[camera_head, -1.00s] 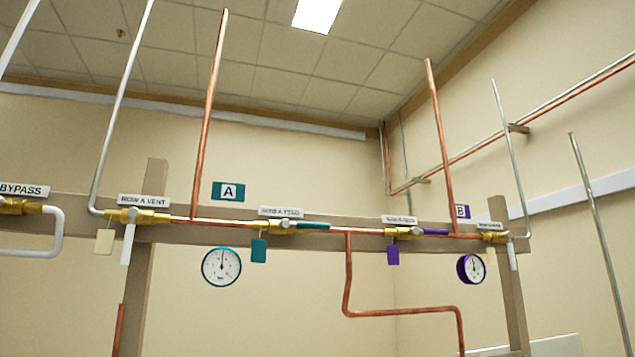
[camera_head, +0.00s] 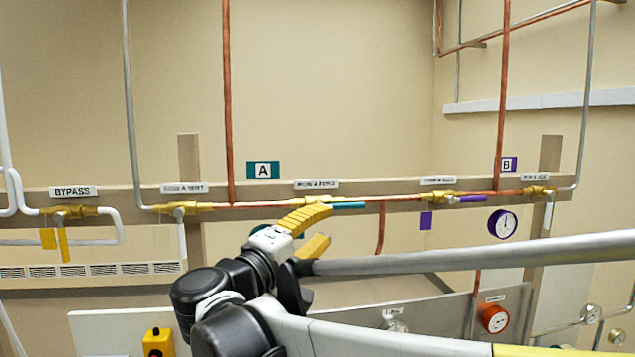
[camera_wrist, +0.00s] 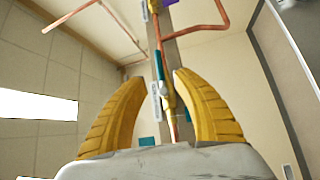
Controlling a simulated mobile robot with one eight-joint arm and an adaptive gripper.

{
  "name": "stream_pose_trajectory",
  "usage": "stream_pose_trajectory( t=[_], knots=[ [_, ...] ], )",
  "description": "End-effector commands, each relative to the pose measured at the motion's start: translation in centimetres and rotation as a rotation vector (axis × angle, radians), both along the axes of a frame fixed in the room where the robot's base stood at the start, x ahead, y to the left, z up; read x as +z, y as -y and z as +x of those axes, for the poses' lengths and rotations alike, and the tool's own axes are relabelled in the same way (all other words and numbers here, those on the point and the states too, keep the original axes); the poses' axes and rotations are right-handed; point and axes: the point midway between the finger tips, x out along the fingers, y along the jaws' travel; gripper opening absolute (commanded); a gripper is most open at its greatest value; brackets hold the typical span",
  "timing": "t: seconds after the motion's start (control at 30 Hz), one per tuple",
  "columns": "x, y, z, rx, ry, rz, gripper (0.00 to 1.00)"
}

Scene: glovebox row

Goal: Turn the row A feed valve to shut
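The row A feed valve has a teal lever (camera_head: 348,205) lying in line with the horizontal copper pipe, under its white label (camera_head: 316,185). My gripper (camera_head: 322,226) hides most of its brass body in the head view. In the wrist view the teal lever (camera_wrist: 159,66) and brass body (camera_wrist: 169,96) show between and beyond the fingertips. My gripper (camera_wrist: 159,78) is open and empty, its yellow fingers spread on either side of the pipe line. I cannot tell whether either finger touches the valve.
The row A vent valve (camera_head: 180,209) is to the left, and the bypass valve (camera_head: 68,212) is farther left. A purple-levered valve (camera_head: 438,198) is to the right. A vertical copper pipe (camera_head: 228,100) rises beside the A sign (camera_head: 263,170). An orange gauge (camera_head: 495,318) sits lower right.

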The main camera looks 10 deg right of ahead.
Motion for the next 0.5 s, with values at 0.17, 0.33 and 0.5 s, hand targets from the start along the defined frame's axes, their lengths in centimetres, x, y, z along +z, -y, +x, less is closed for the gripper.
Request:
stream_pose_trajectory(
  t=[0.17,0.33,0.5],
  knots=[
    [0.6,1.1,1.2,-0.004,0.006,-0.006,0.35],
    [1.1,3.6,3.5,-0.005,0.004,-0.006,0.35],
    [1.5,5.8,5.7,-0.003,0.004,-0.005,0.35]
  ],
)
